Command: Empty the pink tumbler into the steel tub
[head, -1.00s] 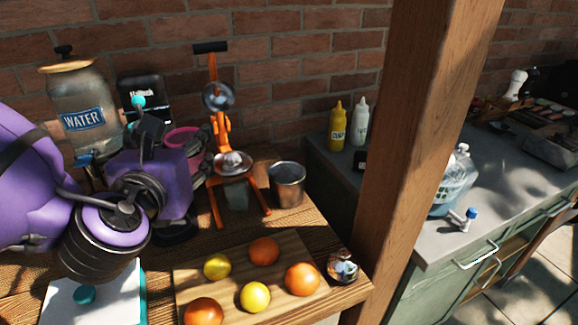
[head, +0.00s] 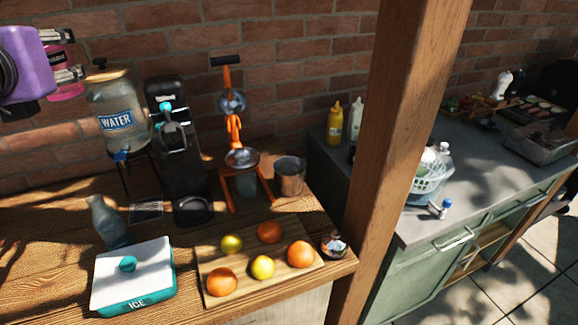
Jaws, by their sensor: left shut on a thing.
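The pink tumbler (head: 66,91) is in the upper left of the head view, partly hidden behind my left gripper (head: 76,56). My left gripper is shut on it and holds it up, well above the table, near the brick wall and left of the water jar. I cannot tell its contents. The steel tub (head: 290,178) stands upright on the wooden table, right of the orange juice press and far to the right of the tumbler. Its inside is mostly shadowed. My right gripper is out of view.
A water jar (head: 117,112), a dark drinks machine (head: 177,150) and the tall press (head: 233,128) stand between tumbler and tub. A fruit board (head: 300,270), an ice box (head: 133,275) and a glass bottle (head: 109,222) are in front. A wooden post (head: 398,130) rises at right.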

